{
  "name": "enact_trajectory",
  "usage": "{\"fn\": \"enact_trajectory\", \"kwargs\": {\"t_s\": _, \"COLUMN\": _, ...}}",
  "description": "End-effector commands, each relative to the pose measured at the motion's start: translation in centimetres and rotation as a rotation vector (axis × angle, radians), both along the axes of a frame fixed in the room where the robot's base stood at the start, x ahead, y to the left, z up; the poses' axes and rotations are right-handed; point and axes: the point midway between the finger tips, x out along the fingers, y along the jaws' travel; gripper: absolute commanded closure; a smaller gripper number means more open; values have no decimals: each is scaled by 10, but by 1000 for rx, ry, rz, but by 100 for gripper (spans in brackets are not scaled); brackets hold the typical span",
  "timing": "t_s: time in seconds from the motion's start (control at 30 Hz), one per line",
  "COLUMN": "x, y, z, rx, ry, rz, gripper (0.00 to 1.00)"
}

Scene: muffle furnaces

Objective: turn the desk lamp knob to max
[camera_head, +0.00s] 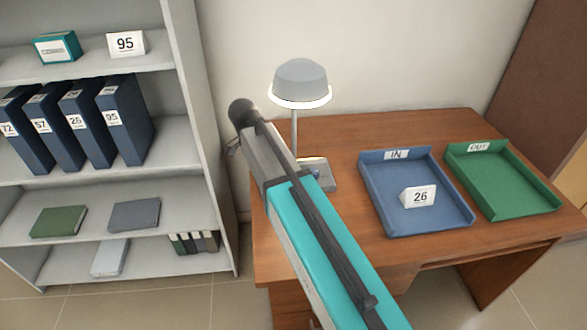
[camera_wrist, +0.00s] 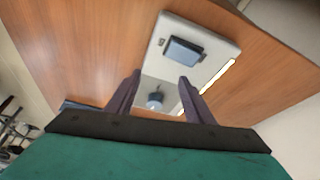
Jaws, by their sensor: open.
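The desk lamp (camera_head: 300,83) stands at the left of the desk, its grey shade bright along the lower rim. Its pale base (camera_head: 328,180) is partly hidden behind my arm. In the wrist view the base (camera_wrist: 218,43) carries a raised blue-grey rectangular part (camera_wrist: 183,50). A small round blue-grey knob (camera_wrist: 155,101) shows between the fingers of my gripper (camera_wrist: 159,76). The gripper is open and empty, pointing at the base. I cannot tell whether the fingers touch the knob, nor read its setting. The fingers are not clear in the head view.
A blue IN tray (camera_head: 448,222) with a 26 card (camera_head: 418,196) and a green OUT tray (camera_head: 525,205) sit on the desk's right side. A shelf (camera_head: 195,130) with binders stands left of the desk. The wooden desk (camera_head: 355,135) is bare between lamp and trays.

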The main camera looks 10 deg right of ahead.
Motion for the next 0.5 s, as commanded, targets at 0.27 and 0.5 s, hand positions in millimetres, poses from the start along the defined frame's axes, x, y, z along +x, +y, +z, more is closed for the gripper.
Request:
{"fn": "enact_trajectory", "kwargs": {"t_s": 0.27, "x": -5, "y": 25, "z": 0, "rx": 0, "ry": 0, "rz": -1, "gripper": 52}}
{"fn": "enact_trajectory", "kwargs": {"t_s": 0.5, "x": -6, "y": 27, "z": 0, "rx": 0, "ry": 0, "rz": -1, "gripper": 52}}
